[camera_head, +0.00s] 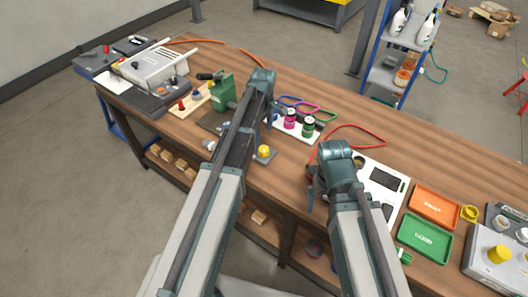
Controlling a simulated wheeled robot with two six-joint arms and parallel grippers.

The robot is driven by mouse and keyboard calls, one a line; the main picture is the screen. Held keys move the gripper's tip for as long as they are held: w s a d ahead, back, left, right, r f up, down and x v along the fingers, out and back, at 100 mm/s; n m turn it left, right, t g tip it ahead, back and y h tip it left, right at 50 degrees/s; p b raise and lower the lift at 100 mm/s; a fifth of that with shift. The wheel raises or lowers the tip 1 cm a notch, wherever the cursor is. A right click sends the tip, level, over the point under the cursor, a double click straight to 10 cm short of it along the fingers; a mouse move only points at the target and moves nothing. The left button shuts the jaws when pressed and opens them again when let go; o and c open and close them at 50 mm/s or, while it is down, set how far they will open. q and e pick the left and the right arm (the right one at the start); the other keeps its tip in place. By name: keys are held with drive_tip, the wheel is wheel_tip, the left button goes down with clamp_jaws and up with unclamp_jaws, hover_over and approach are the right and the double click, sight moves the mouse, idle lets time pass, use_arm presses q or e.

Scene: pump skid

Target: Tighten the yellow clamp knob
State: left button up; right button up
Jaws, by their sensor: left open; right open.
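A yellow knob (264,151) sits on a small grey block near the bench's front edge, just right of my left arm. A second yellow knob (499,254) is on a grey box at the far right; I cannot tell from looks alone which is the clamp knob. My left gripper (273,118) is open, partly hidden behind my arm, above the bench and beyond the nearer knob. My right gripper (311,190) is open, partly hidden by its arm, to the right of and nearer than that knob. Neither gripper touches a knob.
A shelf rack (385,75) stands behind.

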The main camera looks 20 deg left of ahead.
sight(264, 149)
use_arm(q)
wheel_tip(264, 149, down, 9)
drive_tip(key=b, duration=0.8)
drive_tip(key=shift+f, duration=0.2)
clamp_jaws()
